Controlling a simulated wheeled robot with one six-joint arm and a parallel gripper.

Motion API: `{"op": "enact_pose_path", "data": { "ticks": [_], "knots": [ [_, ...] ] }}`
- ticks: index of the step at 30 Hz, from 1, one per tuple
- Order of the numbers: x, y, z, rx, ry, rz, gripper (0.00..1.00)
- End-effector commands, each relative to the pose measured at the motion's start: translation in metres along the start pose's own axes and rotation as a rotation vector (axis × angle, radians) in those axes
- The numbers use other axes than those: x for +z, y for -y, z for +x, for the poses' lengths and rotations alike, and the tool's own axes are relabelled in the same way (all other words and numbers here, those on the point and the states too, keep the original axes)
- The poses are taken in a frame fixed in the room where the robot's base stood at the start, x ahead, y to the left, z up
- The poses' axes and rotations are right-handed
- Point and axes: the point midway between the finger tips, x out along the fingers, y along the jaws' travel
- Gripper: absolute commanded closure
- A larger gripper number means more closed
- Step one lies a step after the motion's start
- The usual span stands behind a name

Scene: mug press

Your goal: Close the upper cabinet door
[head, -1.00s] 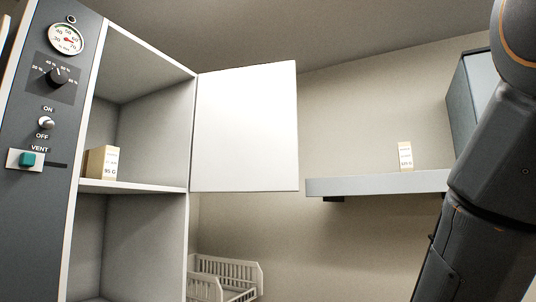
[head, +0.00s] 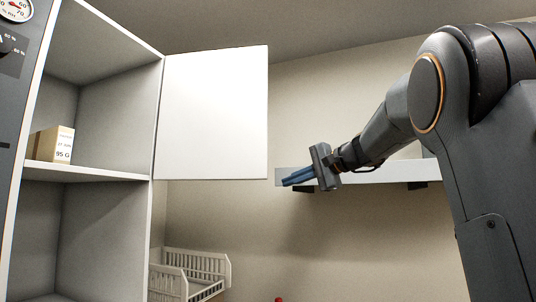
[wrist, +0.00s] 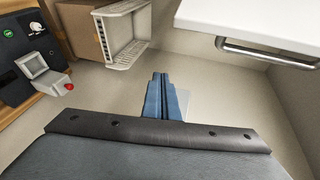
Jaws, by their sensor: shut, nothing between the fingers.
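The upper cabinet door (head: 212,115) is a white panel. It stands open, hinged on the right edge of the cabinet (head: 100,172) and swung out to the right in the head view. My gripper (head: 286,181) is shut and empty, with its blue fingers pointing left, to the right of the door's lower right corner and apart from it in the picture. In the wrist view my gripper (wrist: 158,76) shows at the centre, shut. A white panel (wrist: 275,22) with a metal bar handle (wrist: 265,53) shows at the upper right, apart from the fingers; it looks like the door.
A small box (head: 52,144) stands on the cabinet's middle shelf. A wall shelf (head: 385,174) is behind my gripper. A white rack (head: 200,268) is low beside the cabinet. A control panel (head: 12,70) borders the cabinet's left. Space below the door looks clear.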

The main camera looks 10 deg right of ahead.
Motion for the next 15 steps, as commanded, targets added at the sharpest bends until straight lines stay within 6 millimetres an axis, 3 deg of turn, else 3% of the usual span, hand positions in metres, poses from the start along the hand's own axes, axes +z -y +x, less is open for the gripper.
{"op": "enact_pose_path", "data": {
  "ticks": [1,3,6,10,15],
  "knots": [
    [-0.005,0.035,-0.015,-0.073,0.005,-0.003,1.00],
    [-0.006,0.073,-0.032,-0.153,0.020,-0.006,1.00],
    [-0.004,0.106,-0.050,-0.227,0.038,-0.013,1.00],
    [-0.002,0.124,-0.055,-0.263,0.050,-0.017,1.00],
    [0.001,0.131,-0.037,-0.264,0.053,-0.016,1.00]
  ]
}}
